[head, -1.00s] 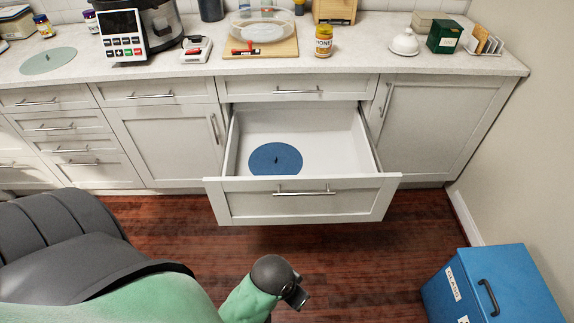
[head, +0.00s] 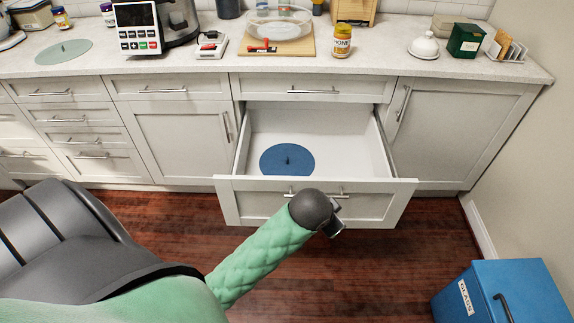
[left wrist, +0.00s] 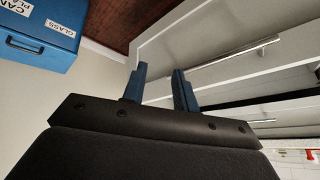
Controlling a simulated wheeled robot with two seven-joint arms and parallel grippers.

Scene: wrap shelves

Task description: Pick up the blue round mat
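The blue round mat (head: 287,159) lies flat on the floor of the open drawer (head: 350,165), toward its left side. A small dark knob or mark shows at its centre. In the head view my left gripper (head: 335,222) is at the end of the green arm, in front of the drawer front and right of the mat, apart from the mat. In the left wrist view my left gripper (left wrist: 160,72) has its two blue fingers spread with nothing between them. The mat is not in that view. My right gripper is in neither view.
A blue bin (head: 500,290) labelled GLASS stands on the floor at the lower right; it also shows in the left wrist view (left wrist: 45,32). The counter (head: 380,70) above holds a honey jar (head: 341,40) and other items. A pale round mat (head: 63,52) lies at its left.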

